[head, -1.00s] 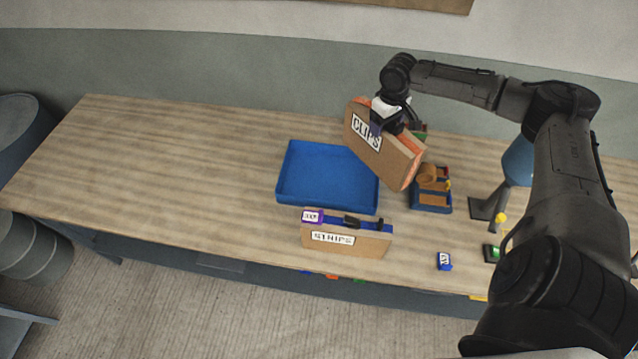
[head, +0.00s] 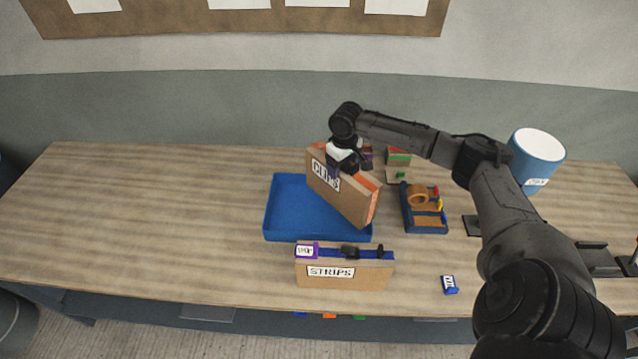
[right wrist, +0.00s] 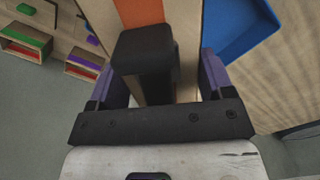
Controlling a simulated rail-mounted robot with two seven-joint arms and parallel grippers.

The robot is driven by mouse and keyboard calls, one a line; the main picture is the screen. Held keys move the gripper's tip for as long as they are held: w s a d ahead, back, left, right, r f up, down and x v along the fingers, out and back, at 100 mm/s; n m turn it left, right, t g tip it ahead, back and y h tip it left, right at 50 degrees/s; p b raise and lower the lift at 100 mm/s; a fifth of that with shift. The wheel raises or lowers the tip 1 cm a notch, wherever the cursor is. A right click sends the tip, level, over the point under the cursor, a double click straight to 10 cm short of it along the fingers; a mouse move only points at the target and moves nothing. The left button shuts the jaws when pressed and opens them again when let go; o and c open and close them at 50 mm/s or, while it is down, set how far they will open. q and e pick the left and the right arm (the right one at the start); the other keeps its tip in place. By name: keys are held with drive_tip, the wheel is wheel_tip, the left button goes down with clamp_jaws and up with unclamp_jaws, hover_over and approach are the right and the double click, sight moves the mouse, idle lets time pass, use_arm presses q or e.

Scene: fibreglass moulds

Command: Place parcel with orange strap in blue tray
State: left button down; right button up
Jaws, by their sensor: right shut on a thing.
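The parcel with the orange strap (head: 345,196) is a brown box labelled CLIPS, tilted, over the right part of the blue tray (head: 291,222). I cannot tell whether it touches the tray. My right gripper (head: 347,168) is shut on its upper edge. In the right wrist view my right gripper (right wrist: 160,85) has its purple fingers on either side of the parcel, with the orange strap (right wrist: 143,12) between them. The blue tray also shows in the right wrist view (right wrist: 237,28), beside the parcel. My left gripper is not in view.
A brown parcel labelled STRIPS with a blue strap (head: 343,278) stands in front of the tray. A blue organiser with a tape roll (head: 424,218) is right of the tray. A small blue item (head: 449,285) lies near the front edge. The table's left side is clear.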

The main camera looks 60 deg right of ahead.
drive_tip(key=w+a+f, duration=0.2)
drive_tip(key=w+f, duration=0.4)
drive_tip(key=f, duration=0.2)
drive_tip(key=shift+w+a, duration=0.25)
drive_tip(key=shift+a, duration=0.05)
drive_tip(key=shift+f, duration=0.1)
drive_tip(key=o, duration=1.7)
drive_tip(key=shift+f, duration=0.1)
drive_tip(key=shift+r, duration=6.15)
